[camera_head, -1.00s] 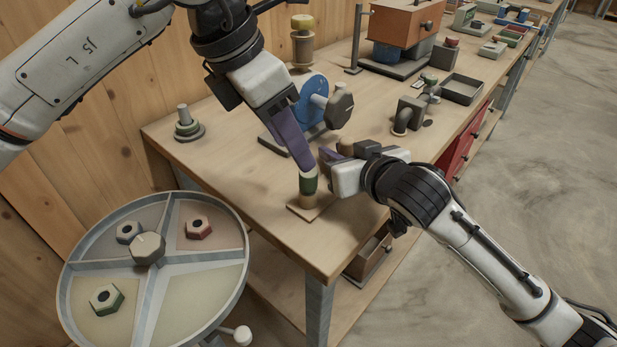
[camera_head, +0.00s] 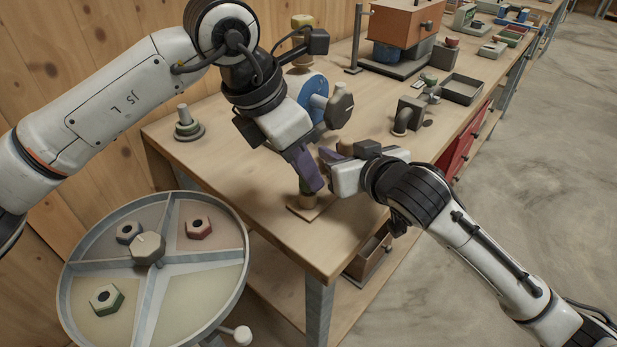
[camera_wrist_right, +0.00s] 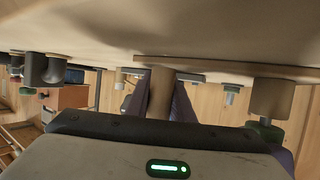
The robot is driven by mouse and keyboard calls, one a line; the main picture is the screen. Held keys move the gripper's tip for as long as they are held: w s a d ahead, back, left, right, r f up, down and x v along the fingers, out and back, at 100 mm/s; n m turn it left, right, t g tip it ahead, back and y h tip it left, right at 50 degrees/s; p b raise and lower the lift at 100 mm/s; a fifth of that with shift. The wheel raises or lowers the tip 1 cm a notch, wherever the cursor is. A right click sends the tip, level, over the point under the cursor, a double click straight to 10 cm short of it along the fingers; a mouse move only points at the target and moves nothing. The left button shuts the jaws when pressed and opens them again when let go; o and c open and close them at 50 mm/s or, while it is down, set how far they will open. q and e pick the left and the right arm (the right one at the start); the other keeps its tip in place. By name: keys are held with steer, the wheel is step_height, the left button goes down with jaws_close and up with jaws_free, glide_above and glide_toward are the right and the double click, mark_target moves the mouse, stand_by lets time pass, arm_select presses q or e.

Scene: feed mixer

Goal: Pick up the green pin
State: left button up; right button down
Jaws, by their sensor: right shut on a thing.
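The green pin stands upright on a small square board (camera_head: 300,211) near the table's front corner. In the head view my left gripper (camera_head: 308,172) hangs directly over it and hides most of it; I cannot tell whether its purple fingers grip it. The right wrist view, upside down, shows a tan post with a dark green end (camera_wrist_right: 270,100), apparently this pin. My right gripper (camera_head: 328,160) lies just right of my left one. In the wrist view its purple fingers (camera_wrist_right: 160,100) are shut on a tan post (camera_wrist_right: 161,90).
A round divided tray (camera_head: 150,265) with several hex nuts stands front left. Behind the grippers are a blue wheel with a grey knob (camera_head: 314,95), a stacked grey peg (camera_head: 186,125) and a pipe elbow (camera_head: 403,120). An open drawer (camera_head: 370,252) juts out below the tabletop.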

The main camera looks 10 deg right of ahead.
arm_select(q)
jaws_close()
step_height(320, 180, up, 10)
steer(key=shift+o, duration=1.4)
jaws_free()
jaws_close()
steer(key=shift+r, duration=0.2)
steer(key=shift+r, duration=0.8)
steer(key=shift+r, duration=0.1)
step_height(320, 180, up, 6)
steer(key=shift+r, duration=0.15)
